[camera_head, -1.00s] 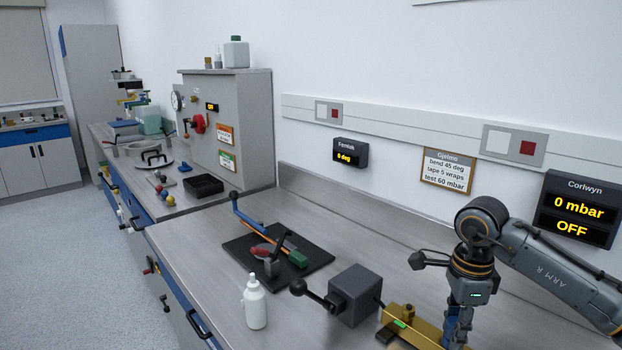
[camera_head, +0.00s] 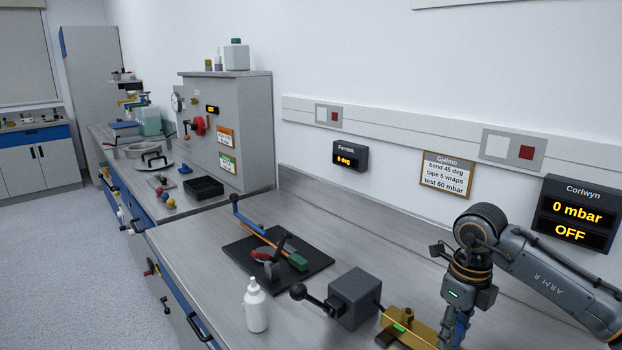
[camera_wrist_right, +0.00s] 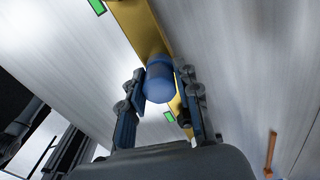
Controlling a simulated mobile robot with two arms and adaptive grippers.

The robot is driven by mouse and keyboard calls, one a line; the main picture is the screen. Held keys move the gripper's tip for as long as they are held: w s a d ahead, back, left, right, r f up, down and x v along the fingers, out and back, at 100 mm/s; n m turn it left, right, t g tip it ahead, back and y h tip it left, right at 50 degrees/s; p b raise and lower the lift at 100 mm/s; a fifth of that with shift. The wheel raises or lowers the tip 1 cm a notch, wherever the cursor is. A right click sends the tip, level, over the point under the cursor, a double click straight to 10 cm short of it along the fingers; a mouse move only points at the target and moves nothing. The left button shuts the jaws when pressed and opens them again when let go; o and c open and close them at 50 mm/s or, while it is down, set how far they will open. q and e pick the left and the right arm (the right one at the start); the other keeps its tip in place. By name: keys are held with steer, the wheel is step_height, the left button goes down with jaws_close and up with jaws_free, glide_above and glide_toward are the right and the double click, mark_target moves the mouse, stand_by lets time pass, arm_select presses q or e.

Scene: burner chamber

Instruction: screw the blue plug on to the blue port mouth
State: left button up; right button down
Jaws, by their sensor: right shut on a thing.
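The blue plug (camera_wrist_right: 159,84) is a blue cylinder between the fingers of my right gripper (camera_wrist_right: 163,76) in the right wrist view. The gripper is shut on its sides. The plug's far end is against or just in front of a brass-yellow body (camera_wrist_right: 139,26); the port mouth is hidden behind the plug, so I cannot tell how far it is seated. In the head view the brass body (camera_head: 427,334) stands at the bottom edge, and my right gripper (camera_head: 452,338) points down beside it, partly cut off. My left gripper is not in view.
A dark grey block (camera_head: 354,299) with a ball-ended lever (camera_head: 299,291) stands left of the brass body. A white bottle (camera_head: 256,308) and a black bending board (camera_head: 250,251) are farther left. The Corlwyn display (camera_head: 576,223) reads 0 mbar, OFF.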

steer(key=m, duration=0.5)
steer(key=shift+w+m+p, duration=0.1)
steer(key=shift+m+p, duration=0.2)
steer(key=shift+m, duration=0.1)
steer(key=c, duration=0.9)
jaws_free()
steer(key=shift+r, duration=0.1)
steer(key=shift+r+p, duration=0.9)
steer(key=shift+r, duration=0.3)
steer(key=shift+f, duration=0.1)
